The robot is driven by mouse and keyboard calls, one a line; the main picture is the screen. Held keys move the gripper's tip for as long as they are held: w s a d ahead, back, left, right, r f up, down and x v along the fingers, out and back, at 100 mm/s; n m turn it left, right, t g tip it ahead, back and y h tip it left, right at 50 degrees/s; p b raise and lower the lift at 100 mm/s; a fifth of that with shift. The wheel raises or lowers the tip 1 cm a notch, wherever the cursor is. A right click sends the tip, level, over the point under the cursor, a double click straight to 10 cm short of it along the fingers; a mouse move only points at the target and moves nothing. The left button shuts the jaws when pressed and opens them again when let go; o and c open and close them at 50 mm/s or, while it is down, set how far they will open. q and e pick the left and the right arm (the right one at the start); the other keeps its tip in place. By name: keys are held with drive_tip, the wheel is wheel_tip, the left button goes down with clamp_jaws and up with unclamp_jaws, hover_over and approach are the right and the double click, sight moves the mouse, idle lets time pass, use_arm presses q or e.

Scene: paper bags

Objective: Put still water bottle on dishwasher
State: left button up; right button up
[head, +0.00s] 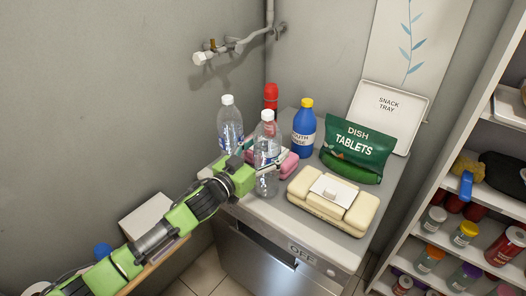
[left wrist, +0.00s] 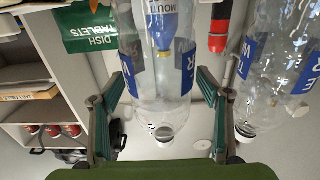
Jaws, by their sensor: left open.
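Two clear water bottles with white caps stand upright on top of the dishwasher (head: 258,245). The nearer bottle (head: 267,132) is at the front left of the top; the other bottle (head: 229,126) is behind it to the left. Their labels are too partial to tell which is still water. My left gripper (head: 273,163) is open around the nearer bottle, which also shows between the fingers in the left wrist view (left wrist: 150,85). The other bottle (left wrist: 275,75) is just outside the right finger there. My right gripper is not in view.
A shelf (head: 440,248) with jars stands at right.

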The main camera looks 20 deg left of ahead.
use_arm(q)
drive_tip(key=shift+s+a, duration=0.15)
drive_tip(key=b+v, duration=0.2)
drive_tip(key=v, duration=0.9)
drive_tip(key=shift+s, duration=0.35)
drive_tip(key=shift+r, duration=0.15)
